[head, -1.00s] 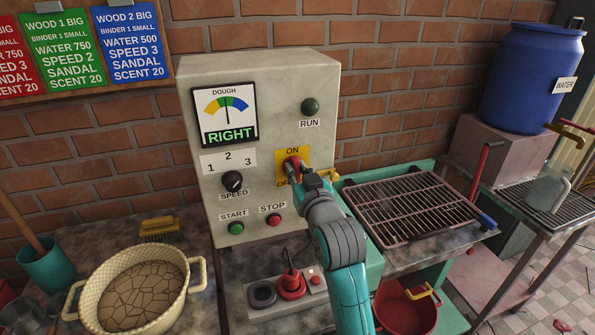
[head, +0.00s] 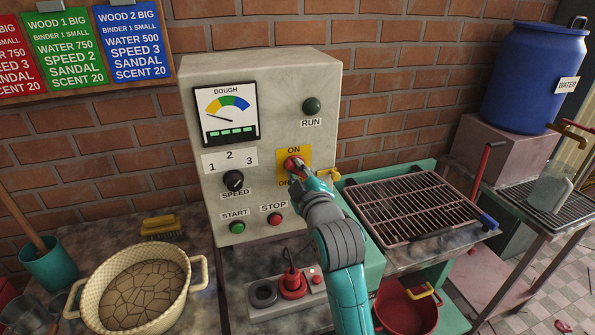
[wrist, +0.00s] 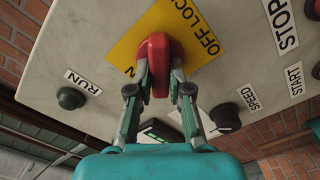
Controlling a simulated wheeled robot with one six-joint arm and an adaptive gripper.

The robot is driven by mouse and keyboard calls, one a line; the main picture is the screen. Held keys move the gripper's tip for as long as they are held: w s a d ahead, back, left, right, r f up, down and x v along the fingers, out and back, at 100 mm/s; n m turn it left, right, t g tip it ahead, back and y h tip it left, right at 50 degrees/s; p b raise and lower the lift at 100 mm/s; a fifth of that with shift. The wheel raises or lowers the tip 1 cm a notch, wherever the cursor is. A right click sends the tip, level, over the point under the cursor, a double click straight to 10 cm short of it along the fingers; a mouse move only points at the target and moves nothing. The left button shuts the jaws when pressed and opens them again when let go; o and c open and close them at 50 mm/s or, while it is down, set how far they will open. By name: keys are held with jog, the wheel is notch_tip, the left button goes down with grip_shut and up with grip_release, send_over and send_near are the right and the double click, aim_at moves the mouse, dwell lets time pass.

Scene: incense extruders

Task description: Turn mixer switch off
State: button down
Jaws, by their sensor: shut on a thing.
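The mixer switch is a red knob (head: 292,162) on a yellow plate (head: 305,154) on the front of the grey control cabinet (head: 262,80). The plate reads ON at the top and OFF below. My gripper (head: 299,169) is shut on the red knob and partly covers it and the OFF label. In the wrist view both fingers of my gripper (wrist: 158,80) clasp the sides of the red knob (wrist: 154,52), with OFF LOCK on the plate to its right.
The dark green RUN lamp (head: 311,106), black SPEED dial (head: 233,180), green START button (head: 237,227) and red STOP button (head: 275,219) surround the switch. A metal rack (head: 412,205) stands at right. A cream pot (head: 190,289) sits at lower left.

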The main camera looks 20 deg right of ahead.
jog(key=n, duration=0.4)
jog(key=shift+a+f+n, duration=0.1)
jog(key=shift+n, duration=0.2)
jog(key=shift+f+n, duration=0.1)
jog(key=shift+n, duration=1.5)
jog(key=c, duration=1.1)
grip_release()
jog(key=s, duration=1.2)
